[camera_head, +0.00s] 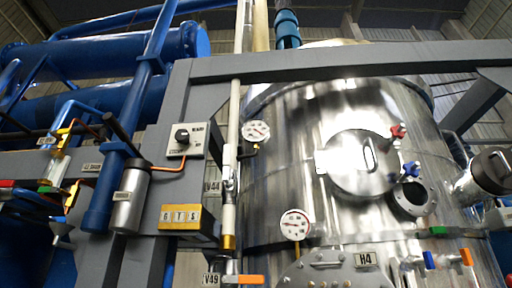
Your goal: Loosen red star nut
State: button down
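The red star nut (398,131) is at the upper right rim of a round metal hatch lid (345,172) on the large steel vessel (290,130). A blue star nut (411,169) sits lower on the same side of the lid. The lid has a loop handle (368,158) and looks closed against the vessel. The red nut is small here, so I cannot tell how tight it is. My gripper is not in view, and nothing is seen touching the nut.
An open round port (412,198) lies below the blue nut. A steel cylinder (485,174) juts out at the right. A grey beam (340,66) crosses above the lid. Gauges (256,131), a white pipe (231,160) and a control box (186,139) are left. Space before the lid looks clear.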

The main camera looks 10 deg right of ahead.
aim_at(395, 135)
jog(key=k+l+z, duration=0.15)
jog(key=k+z, duration=0.15)
jog(key=k, duration=0.2)
jog(key=k+l+z, duration=0.3)
jog(key=k, duration=0.15)
